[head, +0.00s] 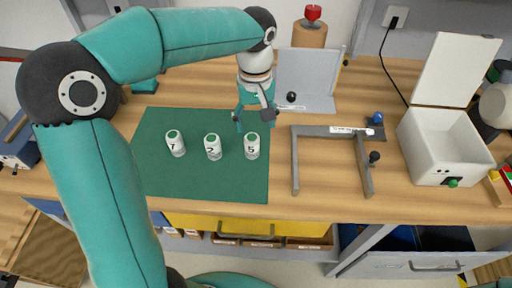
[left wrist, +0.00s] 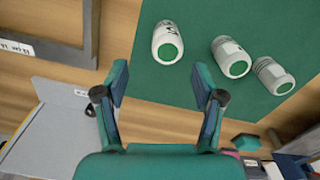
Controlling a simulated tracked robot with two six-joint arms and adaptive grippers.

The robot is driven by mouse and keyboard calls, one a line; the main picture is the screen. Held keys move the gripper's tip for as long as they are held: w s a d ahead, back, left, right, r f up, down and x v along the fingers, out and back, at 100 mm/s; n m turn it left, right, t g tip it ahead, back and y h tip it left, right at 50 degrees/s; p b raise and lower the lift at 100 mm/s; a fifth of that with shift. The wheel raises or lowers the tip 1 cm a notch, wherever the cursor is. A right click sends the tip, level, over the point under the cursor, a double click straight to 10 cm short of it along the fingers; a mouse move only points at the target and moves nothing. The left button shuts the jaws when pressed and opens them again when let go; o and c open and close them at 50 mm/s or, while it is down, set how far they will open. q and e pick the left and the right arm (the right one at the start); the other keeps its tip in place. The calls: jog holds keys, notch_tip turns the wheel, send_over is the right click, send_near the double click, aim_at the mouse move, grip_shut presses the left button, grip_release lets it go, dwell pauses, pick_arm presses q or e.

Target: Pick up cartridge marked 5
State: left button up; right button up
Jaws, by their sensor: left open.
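Three white cartridges with green tops stand in a row on a green mat (head: 160,185). The cartridge marked 5 (head: 252,147) is the rightmost in the head view. The cartridge marked 2 (head: 213,148) is in the middle, and the third (head: 175,144), whose mark looks like 7, is at the left. My left gripper (head: 255,114) is open and empty, above and just behind the cartridge marked 5. In the left wrist view that cartridge (left wrist: 166,44) lies beyond the open fingertips (left wrist: 162,82), apart from them. My right gripper is not in view.
A grey fixture frame (head: 333,131) with dark and blue knobs stands right of the mat. A grey angled panel (head: 308,80) stands behind. A white box with raised lid (head: 445,140) is at the right. The front of the mat is clear.

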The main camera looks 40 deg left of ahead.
aim_at(253, 144)
pick_arm(q)
notch_tip(253, 144, down, 3)
jog(key=shift+r, duration=0.1)
jog(key=shift+s+a+f, duration=0.15)
jog(key=shift+f, duration=1.4)
jog(key=shift+s+a+f, duration=0.1)
jog(key=shift+f, duration=1.4)
jog(key=c, duration=1.2)
jog(key=shift+c, duration=0.5)
jog(key=shift+r, duration=0.15)
